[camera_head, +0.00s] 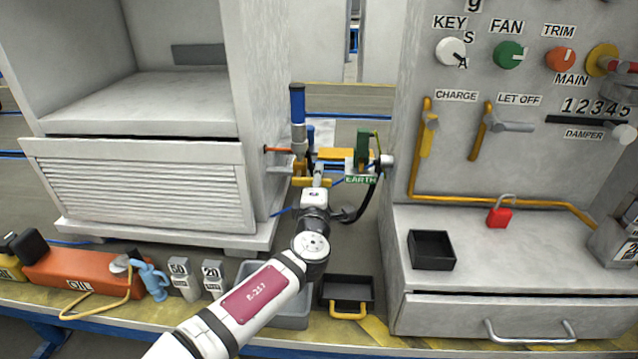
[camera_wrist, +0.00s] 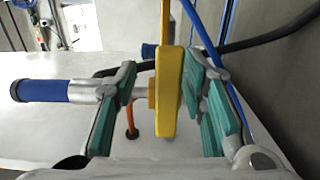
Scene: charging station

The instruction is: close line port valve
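A blue-gripped metal fitting (camera_head: 298,110) stands in the gap between the cabinet and the control panel; its blue end (camera_wrist: 45,91) points left in the wrist view. A yellow handle (camera_wrist: 170,95) stands across the metal stem there. No label reading line port is legible, so I cannot confirm this is that valve. My gripper (camera_head: 317,178) is at this fitting. In the wrist view its green-padded fingers (camera_wrist: 160,85) are apart, with the yellow handle between them. A gap shows on the left; the right pad is close, and contact is unclear. The handle's far side is hidden.
A green EARTH clamp (camera_head: 362,150) and black cable are right of my gripper. The control panel (camera_head: 470,150) has CHARGE and LET OFF levers. A black tray (camera_head: 431,250) and red padlock (camera_head: 499,216) sit on the right ledge. The cabinet (camera_head: 140,165) bounds the left.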

